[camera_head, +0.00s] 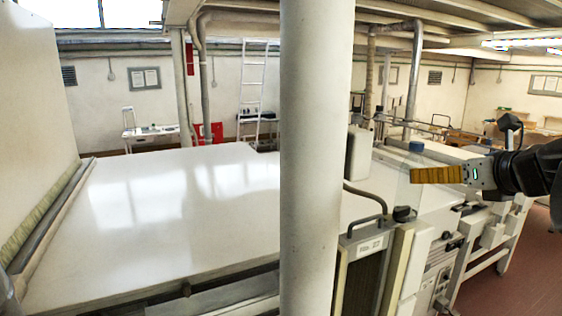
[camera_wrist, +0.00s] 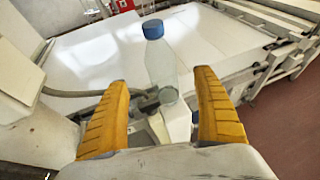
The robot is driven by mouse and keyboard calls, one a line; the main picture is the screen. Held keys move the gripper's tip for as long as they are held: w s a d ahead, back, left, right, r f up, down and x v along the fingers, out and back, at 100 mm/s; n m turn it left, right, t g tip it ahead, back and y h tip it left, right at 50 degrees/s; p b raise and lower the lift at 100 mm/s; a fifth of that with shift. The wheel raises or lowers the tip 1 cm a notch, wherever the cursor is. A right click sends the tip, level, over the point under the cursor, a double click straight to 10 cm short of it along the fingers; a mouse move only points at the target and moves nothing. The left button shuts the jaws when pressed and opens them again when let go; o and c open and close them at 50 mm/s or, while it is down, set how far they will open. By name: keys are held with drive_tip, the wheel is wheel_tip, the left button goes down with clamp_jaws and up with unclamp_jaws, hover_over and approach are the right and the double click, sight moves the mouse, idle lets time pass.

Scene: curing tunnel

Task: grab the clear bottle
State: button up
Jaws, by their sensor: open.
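A clear bottle with a blue cap (camera_wrist: 161,62) stands upright ahead of my gripper in the wrist view, roughly centred between the fingers. My gripper (camera_wrist: 164,112) has yellow ribbed fingers, spread wide and empty. In the head view the bottle (camera_head: 416,172) is faint and see-through, its blue cap showing above the yellow fingers. My gripper (camera_head: 414,175) reaches in from the right there, its fingertips overlapping the bottle in the picture. I cannot tell from this how far apart they are in depth.
A thick pale column (camera_head: 317,150) stands in front and hides part of the scene. A large white tabletop (camera_head: 160,215) lies to its left. A machine with a dark handle (camera_head: 365,215) and grille stands below the bottle. Red floor (camera_head: 535,265) is open at the right.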

drive_tip(key=p+x, duration=0.2)
drive_tip(key=x, duration=0.8)
drive_tip(key=shift+d+f, duration=0.15)
drive_tip(key=shift+f, duration=0.05)
drive_tip(key=shift+s+r, duration=0.1)
drive_tip(key=shift+s, duration=0.1)
drive_tip(key=shift+c, duration=0.3)
drive_tip(key=c, duration=1.5)
drive_tip(key=shift+o, duration=0.2)
